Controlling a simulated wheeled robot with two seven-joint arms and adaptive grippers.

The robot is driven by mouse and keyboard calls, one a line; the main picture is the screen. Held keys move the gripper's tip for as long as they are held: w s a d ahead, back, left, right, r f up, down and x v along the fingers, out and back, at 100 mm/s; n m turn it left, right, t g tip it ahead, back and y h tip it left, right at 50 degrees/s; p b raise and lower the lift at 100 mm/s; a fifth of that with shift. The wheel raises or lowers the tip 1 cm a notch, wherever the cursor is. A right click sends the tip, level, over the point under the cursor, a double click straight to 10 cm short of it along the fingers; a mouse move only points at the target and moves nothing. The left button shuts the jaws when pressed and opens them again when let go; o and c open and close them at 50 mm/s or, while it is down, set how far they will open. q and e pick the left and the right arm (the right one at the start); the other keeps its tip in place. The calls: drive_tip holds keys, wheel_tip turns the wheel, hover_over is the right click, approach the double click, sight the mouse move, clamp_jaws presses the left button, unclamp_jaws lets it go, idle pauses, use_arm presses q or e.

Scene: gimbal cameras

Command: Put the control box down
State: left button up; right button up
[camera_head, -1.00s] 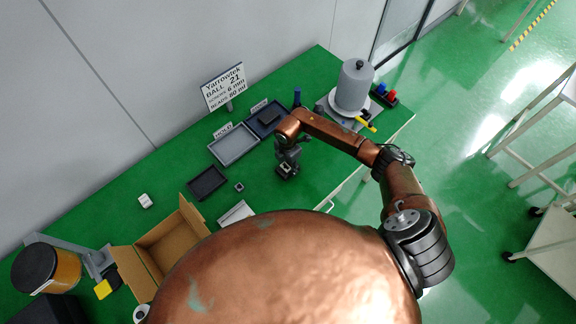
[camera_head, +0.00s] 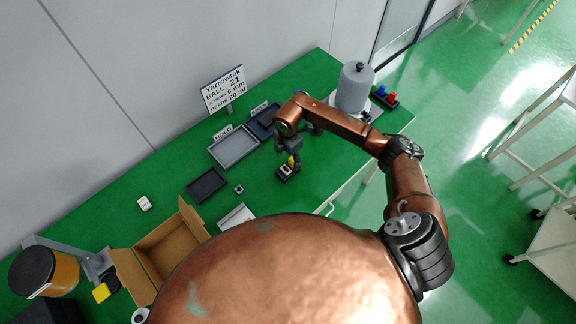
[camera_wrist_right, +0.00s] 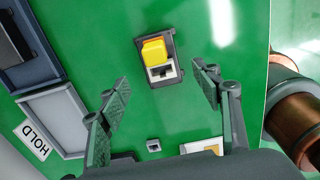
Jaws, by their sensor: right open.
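The control box (camera_head: 286,173) is a small dark box with a yellow part and a white part on top. It lies on the green table (camera_head: 330,75), below my right gripper. In the right wrist view the control box (camera_wrist_right: 158,72) shows whole, beyond and between the spread fingers. My right gripper (camera_wrist_right: 161,79) is open and empty, with green table showing on both sides of the box. In the head view my right gripper (camera_head: 290,152) hangs just above the box. My left gripper is out of view.
A grey HOLD tray (camera_head: 215,150), a blue tray (camera_head: 252,126) and a dark tray (camera_head: 206,186) lie left of the box. A small grey piece (camera_head: 239,189) is nearby. A grey cylinder (camera_head: 354,90) stands at the back right. An open carton (camera_head: 190,218) stands front left.

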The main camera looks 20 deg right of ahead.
sight(288, 167)
drive_tip(key=shift+r, duration=2.15)
